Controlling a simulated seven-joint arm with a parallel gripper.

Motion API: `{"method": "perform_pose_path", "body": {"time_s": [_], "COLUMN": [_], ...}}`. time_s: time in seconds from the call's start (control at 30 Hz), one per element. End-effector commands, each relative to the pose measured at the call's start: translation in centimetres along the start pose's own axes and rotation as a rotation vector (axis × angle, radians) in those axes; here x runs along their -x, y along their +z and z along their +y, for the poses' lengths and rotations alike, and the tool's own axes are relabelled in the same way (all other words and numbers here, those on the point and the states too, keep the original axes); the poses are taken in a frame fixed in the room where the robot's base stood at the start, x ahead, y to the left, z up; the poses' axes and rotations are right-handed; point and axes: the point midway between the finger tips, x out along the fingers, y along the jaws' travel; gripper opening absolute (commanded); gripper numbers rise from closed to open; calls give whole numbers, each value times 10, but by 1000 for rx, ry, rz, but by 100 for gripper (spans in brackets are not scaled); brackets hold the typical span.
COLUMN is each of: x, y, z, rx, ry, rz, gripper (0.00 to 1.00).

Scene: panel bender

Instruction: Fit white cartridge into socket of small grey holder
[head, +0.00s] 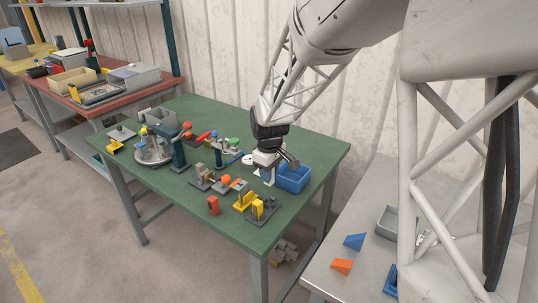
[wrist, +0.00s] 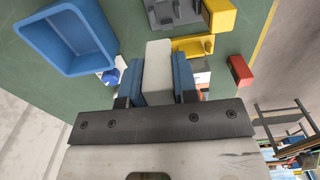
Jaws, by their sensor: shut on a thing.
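My gripper (head: 267,172) is above the green table, just left of the blue bin (head: 293,178). In the wrist view its two blue fingers (wrist: 158,82) are shut on the white cartridge (wrist: 157,65), a plain long block between them. In the head view the cartridge is hard to separate from the pale gripper parts. A grey slotted holder (head: 262,215) stands near the front table edge with a yellow block at it. It shows at the top of the wrist view (wrist: 178,16), apart from the cartridge. I cannot tell whether this is the named holder.
A yellow fixture (head: 244,201) and a red block (head: 213,205) stand near the front edge. Grey fixtures with orange parts (head: 226,180) are left of the gripper. A round grey turntable (head: 152,153) is farther left. The right corner of the table is clear.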

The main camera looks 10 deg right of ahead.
Motion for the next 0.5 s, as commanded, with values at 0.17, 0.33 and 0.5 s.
{"method": "perform_pose_path", "body": {"time_s": [0.17,0.33,0.5], "x": [-4,-5,-5], "y": [7,7,7], "z": [-8,-9,-8], "rx": [34,36,35], "ry": [0,0,0], "rz": [0,0,0], "gripper": [8,8,8]}}
